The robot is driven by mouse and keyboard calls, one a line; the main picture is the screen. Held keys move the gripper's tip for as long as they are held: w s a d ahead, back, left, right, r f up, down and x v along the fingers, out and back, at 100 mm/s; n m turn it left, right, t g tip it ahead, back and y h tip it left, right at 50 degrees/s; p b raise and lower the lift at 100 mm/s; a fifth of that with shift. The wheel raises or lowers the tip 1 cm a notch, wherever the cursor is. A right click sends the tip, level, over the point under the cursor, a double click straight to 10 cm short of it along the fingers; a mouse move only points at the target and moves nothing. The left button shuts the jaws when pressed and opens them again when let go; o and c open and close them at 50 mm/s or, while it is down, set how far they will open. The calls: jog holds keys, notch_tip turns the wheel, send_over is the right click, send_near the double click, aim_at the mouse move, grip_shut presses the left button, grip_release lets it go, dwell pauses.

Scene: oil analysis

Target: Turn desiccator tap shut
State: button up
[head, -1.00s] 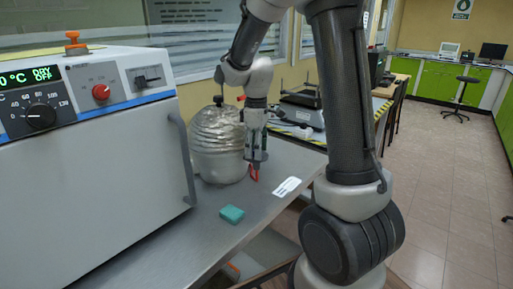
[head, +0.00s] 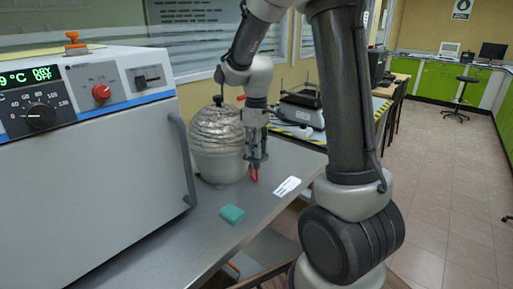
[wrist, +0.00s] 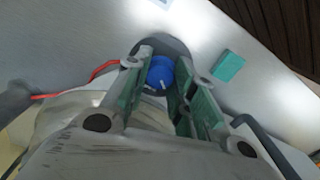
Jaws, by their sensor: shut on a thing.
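The desiccator (head: 217,143) is a rounded glassy vessel with a dark knob on top, standing on the bench beside the oven. Its blue tap knob (wrist: 160,73), with a white mark, shows in the wrist view between the fingers. My gripper (head: 256,160) points down at the right side of the desiccator, shut on the tap knob. It also shows in the wrist view (wrist: 163,82). The knob is hidden behind the fingers in the head view. A thin red part (wrist: 100,69) lies left of the fingers, and red also shows at the fingertips in the head view.
A white oven (head: 95,180) with a handle stands close on the left. A teal block (head: 232,214) and a white card (head: 287,186) lie near the bench's front edge. A balance-like device (head: 300,108) stands behind on another table.

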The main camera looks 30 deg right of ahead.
jog(key=m, duration=0.5)
jog(key=shift+m, duration=2.3)
jog(key=o, duration=1.1)
